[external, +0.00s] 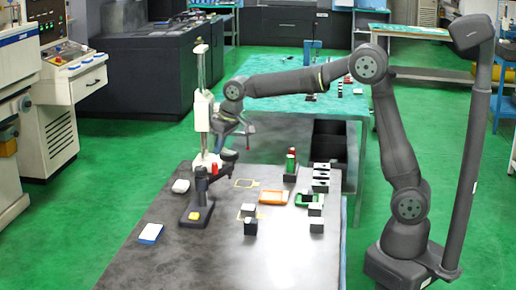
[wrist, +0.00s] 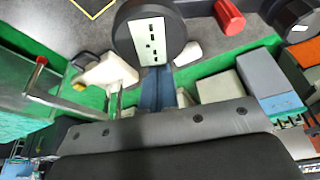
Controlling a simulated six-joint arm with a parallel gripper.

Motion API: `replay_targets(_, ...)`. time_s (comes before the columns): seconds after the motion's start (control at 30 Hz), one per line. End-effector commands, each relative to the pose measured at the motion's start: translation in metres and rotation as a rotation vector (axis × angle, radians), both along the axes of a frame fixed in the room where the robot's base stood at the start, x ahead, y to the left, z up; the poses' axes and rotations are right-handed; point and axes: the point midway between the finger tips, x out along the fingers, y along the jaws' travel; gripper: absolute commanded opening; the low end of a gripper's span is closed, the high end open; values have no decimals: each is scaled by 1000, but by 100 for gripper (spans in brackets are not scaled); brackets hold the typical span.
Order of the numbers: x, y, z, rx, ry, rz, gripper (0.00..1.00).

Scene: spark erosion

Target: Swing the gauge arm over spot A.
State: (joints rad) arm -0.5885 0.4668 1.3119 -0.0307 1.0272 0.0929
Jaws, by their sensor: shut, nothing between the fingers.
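A tall white column (external: 203,110) stands at the table's back left. My gripper (external: 240,130) is shut and empty close to its right side; its fingertips are hard to make out. A dark round head (external: 228,155), apparently part of the gauge, hangs low beside the column. In the wrist view a dark disc with a white plate (wrist: 150,40) is close to my gripper's body (wrist: 190,125). A metal rod with a red knob (wrist: 41,60) is at the left. Two yellow outlined spots, one further back (external: 246,183) and one nearer (external: 248,213), lie on the table; their letters are unreadable.
A dark stand with a red knob (external: 213,168) is in front of the column. A blue-and-white block (external: 150,233) lies front left. Small blocks (external: 250,226), an orange tray (external: 272,197) and a green tray (external: 306,198) occupy the right. The front middle is clear.

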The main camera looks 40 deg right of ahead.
Motion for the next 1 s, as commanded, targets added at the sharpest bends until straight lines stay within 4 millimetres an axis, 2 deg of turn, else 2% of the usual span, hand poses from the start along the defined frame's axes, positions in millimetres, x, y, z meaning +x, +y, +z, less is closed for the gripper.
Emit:
replay_targets(0.37,-1,-1,1,0,-1,-9,0)
replay_targets(0.57,-9,-5,1,-1,0,-67,0)
replay_targets(0.77,-26,-14,1,-1,-1,-199,0)
replay_targets(1.0,-56,-23,1,-2,0,-418,0)
